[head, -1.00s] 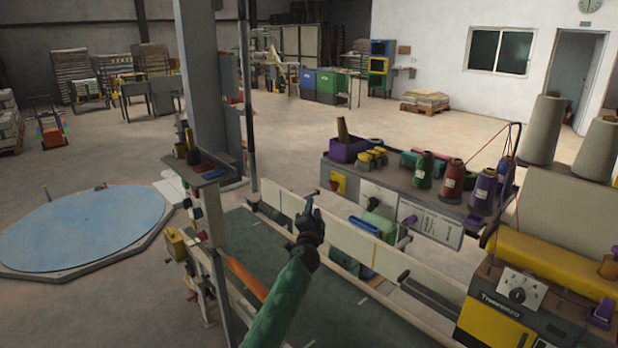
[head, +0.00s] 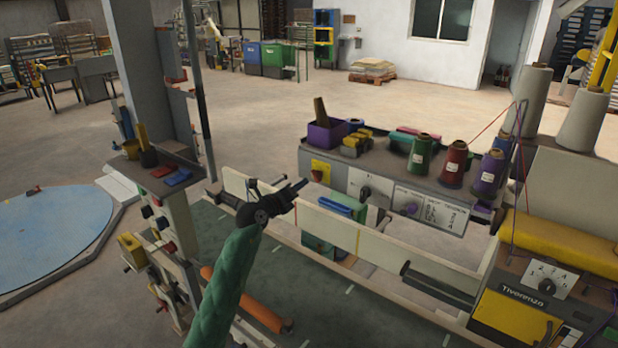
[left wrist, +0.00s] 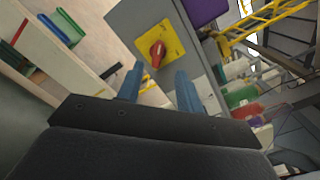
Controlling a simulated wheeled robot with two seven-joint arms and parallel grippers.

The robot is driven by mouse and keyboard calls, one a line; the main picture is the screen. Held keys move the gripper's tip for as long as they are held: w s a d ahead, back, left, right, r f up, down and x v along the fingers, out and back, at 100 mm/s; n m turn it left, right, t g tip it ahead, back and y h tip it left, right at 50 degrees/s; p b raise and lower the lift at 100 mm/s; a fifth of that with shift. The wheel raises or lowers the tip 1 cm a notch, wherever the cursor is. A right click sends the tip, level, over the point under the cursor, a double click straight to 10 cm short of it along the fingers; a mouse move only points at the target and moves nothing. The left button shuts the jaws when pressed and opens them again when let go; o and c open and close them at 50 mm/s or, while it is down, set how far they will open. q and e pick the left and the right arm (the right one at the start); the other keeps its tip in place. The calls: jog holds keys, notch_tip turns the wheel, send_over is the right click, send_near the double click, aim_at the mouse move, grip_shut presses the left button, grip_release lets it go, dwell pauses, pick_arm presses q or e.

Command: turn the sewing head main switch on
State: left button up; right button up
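The main switch is a red rotary knob on a yellow plate (head: 320,171), set in the left end of the grey sewing head housing (head: 375,185). In the left wrist view the red knob (left wrist: 157,52) is ahead of the fingertips, with its yellow plate around it. My left gripper (head: 280,187) is to the left of the switch and slightly lower in the head view. Its two blue-grey fingers (left wrist: 159,73) are apart with nothing between them. A gap seems to remain between fingertips and knob. My right gripper is not in view.
A purple box (head: 326,133) and several thread spools (head: 453,163) stand on the housing. A long pale rail (head: 385,247) runs below it. A post with small controls (head: 170,215) stands left. A numbered dial (head: 547,281) is at right.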

aim_at(314, 177)
pick_arm(q)
jog(key=p+x, duration=0.2)
jog(key=x, duration=0.4)
jog(key=shift+d+f, duration=0.1)
jog(key=shift+d, duration=0.1)
jog(key=shift+w+d+f+p, duration=0.2)
jog(key=shift+w+d+p, duration=0.2)
jog(key=shift+w, duration=0.3)
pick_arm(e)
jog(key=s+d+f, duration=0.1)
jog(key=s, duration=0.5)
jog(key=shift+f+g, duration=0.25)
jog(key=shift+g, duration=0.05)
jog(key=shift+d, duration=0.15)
pick_arm(q)
jog(key=c, duration=0.7)
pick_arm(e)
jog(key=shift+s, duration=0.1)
